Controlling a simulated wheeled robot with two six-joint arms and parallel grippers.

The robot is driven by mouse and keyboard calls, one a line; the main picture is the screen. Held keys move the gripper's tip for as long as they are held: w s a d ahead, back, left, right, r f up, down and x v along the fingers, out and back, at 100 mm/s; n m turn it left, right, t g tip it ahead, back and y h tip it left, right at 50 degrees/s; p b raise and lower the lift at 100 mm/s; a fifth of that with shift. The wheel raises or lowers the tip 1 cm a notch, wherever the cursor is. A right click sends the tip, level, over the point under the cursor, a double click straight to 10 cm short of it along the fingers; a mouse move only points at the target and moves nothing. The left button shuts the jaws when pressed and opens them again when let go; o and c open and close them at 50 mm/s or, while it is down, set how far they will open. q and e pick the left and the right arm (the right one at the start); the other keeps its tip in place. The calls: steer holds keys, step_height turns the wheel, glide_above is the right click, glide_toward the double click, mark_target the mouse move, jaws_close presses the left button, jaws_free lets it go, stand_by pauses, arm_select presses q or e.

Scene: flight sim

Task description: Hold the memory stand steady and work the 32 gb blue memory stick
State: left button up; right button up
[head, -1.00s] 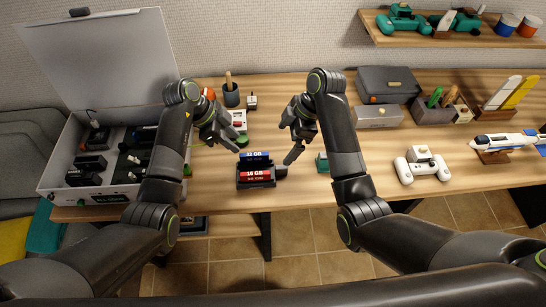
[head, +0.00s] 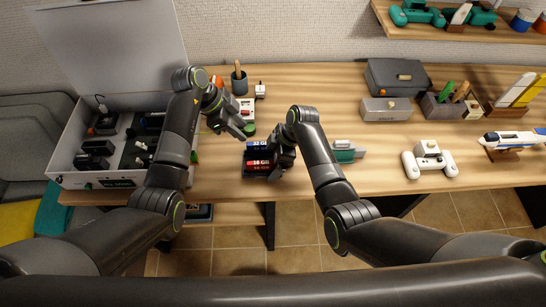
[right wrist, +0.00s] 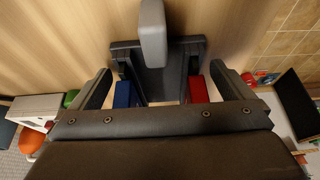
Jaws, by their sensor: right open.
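The dark memory stand (head: 250,174) is on the table with the blue 32 GB memory stick (head: 259,146) at its back and a red 16 GB stick (head: 257,165) in front. My right gripper (head: 280,160) is at the stand's right side and hides part of it. In the right wrist view the stand (right wrist: 155,85), the blue stick (right wrist: 122,94) and the red stick (right wrist: 197,89) lie between the open fingers of my right gripper (right wrist: 162,88). My left gripper (head: 240,126) is above the table just behind the stand, apart from the blue stick; its jaw opening is unclear.
An open white case (head: 120,180) stands at the left. A teal object (head: 345,151) and a white controller-like object (head: 428,163) lie to the right. A grey box (head: 386,109) and a pen cup (head: 239,83) are behind.

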steer(key=c, duration=0.9)
steer(key=shift+c, duration=0.2)
